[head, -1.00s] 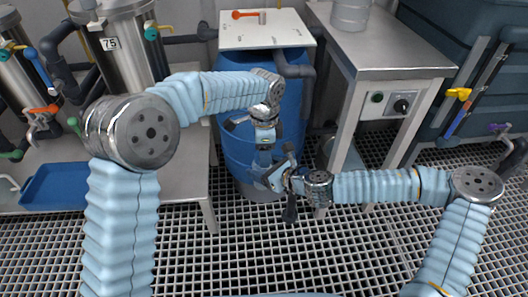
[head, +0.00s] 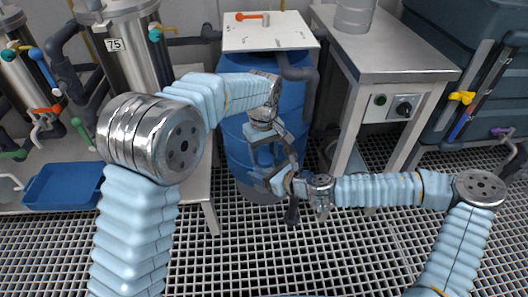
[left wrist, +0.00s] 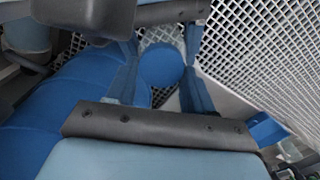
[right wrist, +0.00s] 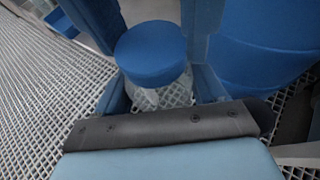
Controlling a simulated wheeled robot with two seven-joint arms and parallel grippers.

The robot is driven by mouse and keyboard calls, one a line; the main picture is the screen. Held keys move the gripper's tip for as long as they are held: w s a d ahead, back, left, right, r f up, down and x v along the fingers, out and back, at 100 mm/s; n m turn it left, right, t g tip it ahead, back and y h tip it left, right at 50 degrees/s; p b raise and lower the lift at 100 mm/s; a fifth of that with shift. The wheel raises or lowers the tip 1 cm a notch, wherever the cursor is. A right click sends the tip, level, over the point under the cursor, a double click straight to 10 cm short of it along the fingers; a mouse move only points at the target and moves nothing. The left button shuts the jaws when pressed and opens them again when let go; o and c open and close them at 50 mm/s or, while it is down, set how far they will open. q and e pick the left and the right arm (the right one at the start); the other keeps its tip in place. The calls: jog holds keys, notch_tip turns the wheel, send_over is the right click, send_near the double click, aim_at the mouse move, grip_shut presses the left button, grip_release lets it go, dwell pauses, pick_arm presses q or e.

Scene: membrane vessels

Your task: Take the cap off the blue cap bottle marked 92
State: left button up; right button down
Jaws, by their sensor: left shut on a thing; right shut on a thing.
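A small bottle with a round blue cap (right wrist: 150,52) and a clear body (right wrist: 160,95) is held between my two grippers. My left gripper (head: 264,162) points down from above, and its fingers are shut around the cap, which also shows in the left wrist view (left wrist: 161,66). My right gripper (head: 262,180) comes in from the right, and its fingers are shut on the clear body below the cap. The cap appears to sit on the body; I cannot tell whether it is loose. The mark 92 is not visible. In the head view the grippers mostly hide the bottle.
A large blue barrel (head: 235,150) with a white lid board (head: 268,35) stands just behind the grippers. A steel table (head: 400,55) is at the right. A blue tray (head: 62,187) lies on a bench at the left. Open grating floor is in front.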

pick_arm(q)
jog(key=shift+w+d+r, duration=0.1)
jog(key=shift+r, duration=0.1)
jog(key=shift+r, duration=0.9)
